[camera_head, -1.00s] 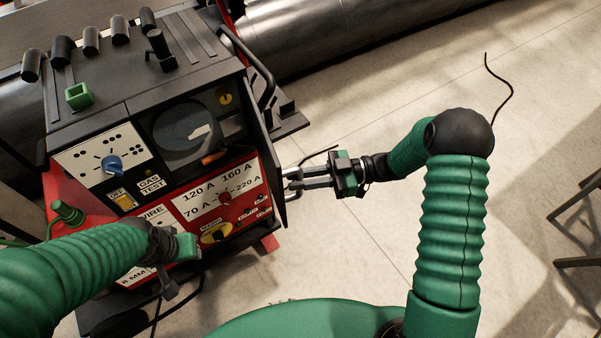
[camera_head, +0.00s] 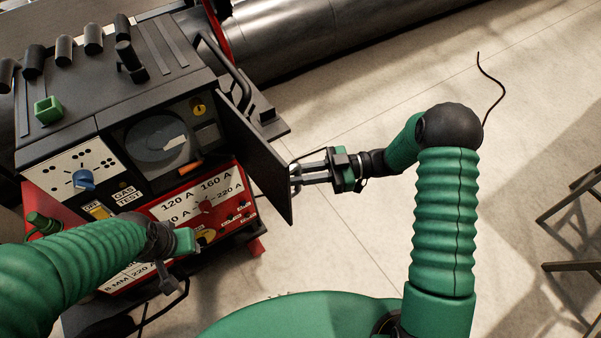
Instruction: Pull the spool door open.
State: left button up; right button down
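The spool door (camera_head: 258,160) is a flat black panel on the right side of the welding machine (camera_head: 85,135). It stands partly open, angled out from the front, with its inner face towards me. The spool (camera_head: 158,138) shows as a dark round disc inside the open bay. My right gripper (camera_head: 297,173) is at the door's outer side, near its free edge. Its finger tips meet or pass behind the door, so their hold is hidden. My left gripper (camera_head: 170,280) hangs in front of the machine's lower front, its fingers small and dark.
The front panel has a blue knob (camera_head: 84,179) and a red dial (camera_head: 206,207). A dark handle bar (camera_head: 225,65) runs along the machine's right top edge. A large grey pipe (camera_head: 330,35) lies behind. The floor right of the door is mostly clear.

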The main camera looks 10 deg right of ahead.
jog(key=shift+w, duration=0.1)
jog(key=c, duration=1.7)
grip_release()
jog(key=o, duration=0.3)
jog(key=shift+w, duration=0.1)
jog(key=shift+o, duration=0.2)
jog(key=d+b, duration=0.2)
jog(key=d, duration=1.5)
jog(key=shift+s, duration=0.4)
jog(key=shift+a, duration=0.1)
